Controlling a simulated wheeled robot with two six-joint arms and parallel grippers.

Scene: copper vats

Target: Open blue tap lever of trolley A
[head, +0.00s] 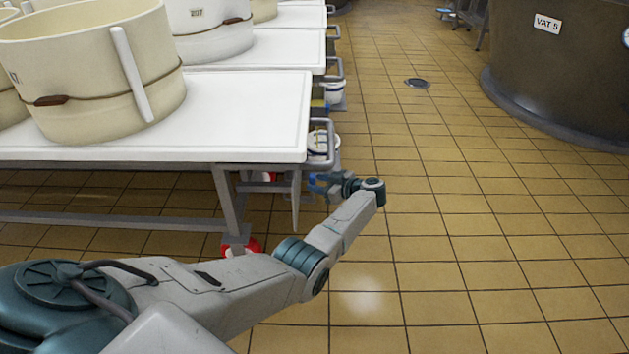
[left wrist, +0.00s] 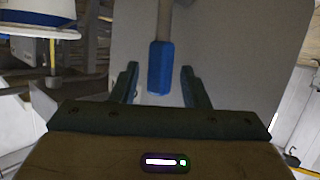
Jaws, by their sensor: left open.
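The blue tap lever (left wrist: 160,68) shows in the left wrist view as a blue grip on a grey rod. It hangs between the two fingers of my left gripper (left wrist: 159,78), with a gap on both sides. The fingers are open. In the head view my left gripper (head: 322,184) is at the right end of the nearest white-topped trolley (head: 240,118), below its top. The lever cannot be made out clearly there. No trolley letter is readable. My right gripper is not in view.
A large cream mould (head: 90,75) stands on the nearest trolley. A grey push handle (head: 326,140) sticks out at its right end, above my gripper. More trolleys line up behind. The tiled floor (head: 440,230) to the right is clear, with a dark vat (head: 560,75) beyond.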

